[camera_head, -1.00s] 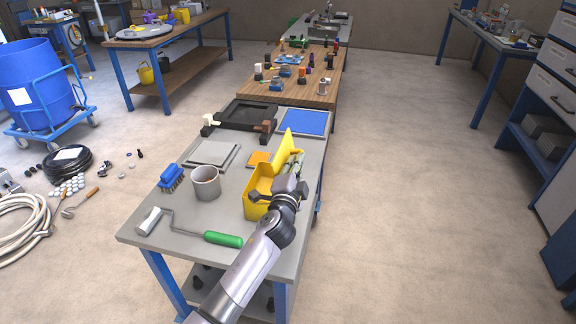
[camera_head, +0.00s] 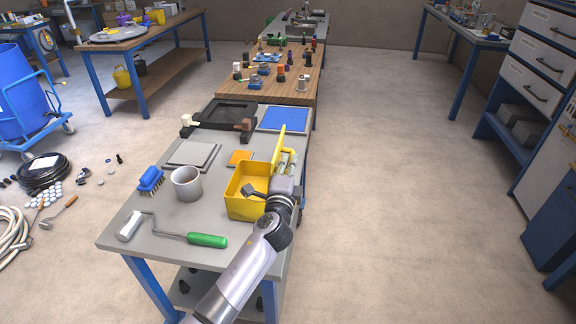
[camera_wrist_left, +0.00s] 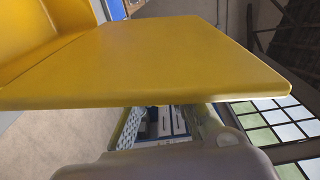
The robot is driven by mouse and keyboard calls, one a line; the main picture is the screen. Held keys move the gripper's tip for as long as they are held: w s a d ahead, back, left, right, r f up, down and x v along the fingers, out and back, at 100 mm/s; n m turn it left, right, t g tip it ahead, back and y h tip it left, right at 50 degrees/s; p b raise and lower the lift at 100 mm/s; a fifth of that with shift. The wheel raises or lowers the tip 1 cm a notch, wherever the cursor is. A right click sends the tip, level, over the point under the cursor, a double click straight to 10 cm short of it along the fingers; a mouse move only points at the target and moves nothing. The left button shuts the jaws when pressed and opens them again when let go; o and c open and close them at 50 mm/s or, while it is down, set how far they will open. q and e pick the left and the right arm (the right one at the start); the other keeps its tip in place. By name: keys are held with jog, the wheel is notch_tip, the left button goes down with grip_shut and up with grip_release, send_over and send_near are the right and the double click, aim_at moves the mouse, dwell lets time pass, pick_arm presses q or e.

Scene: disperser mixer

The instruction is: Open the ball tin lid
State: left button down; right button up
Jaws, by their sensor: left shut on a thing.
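The yellow ball tin (camera_head: 247,205) stands on the grey bench, its inside open to view. Its yellow lid (camera_head: 279,146) stands up steeply at the tin's right side, seen nearly edge-on. My left gripper (camera_head: 287,160) is at the lid's right side, shut on the lid; part of its dark linkage reaches over the tin's opening. In the left wrist view the lid (camera_wrist_left: 150,62) fills the upper middle as a broad yellow panel and hides much of the fingers. I cannot see the exact finger contact. My right gripper is not in view.
On the bench, left of the tin, are a grey cup (camera_head: 187,184), a blue brush (camera_head: 150,180) and a green-handled roller (camera_head: 207,240). An orange square (camera_head: 240,158) lies behind the tin. Floor to the bench's right is clear.

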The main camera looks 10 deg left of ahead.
pick_arm(q)
jog(key=shift+s+d+f, duration=0.15)
jog(key=shift+d+f, duration=0.2)
jog(key=shift+f, duration=0.1)
jog(key=c, duration=1.8)
grip_release()
jog(key=shift+o, duration=1)
jog(key=shift+r, duration=0.2)
jog(key=shift+a, duration=0.1)
jog(key=shift+a, duration=0.1)
jog(key=s, duration=1.2)
jog(key=shift+a, duration=0.15)
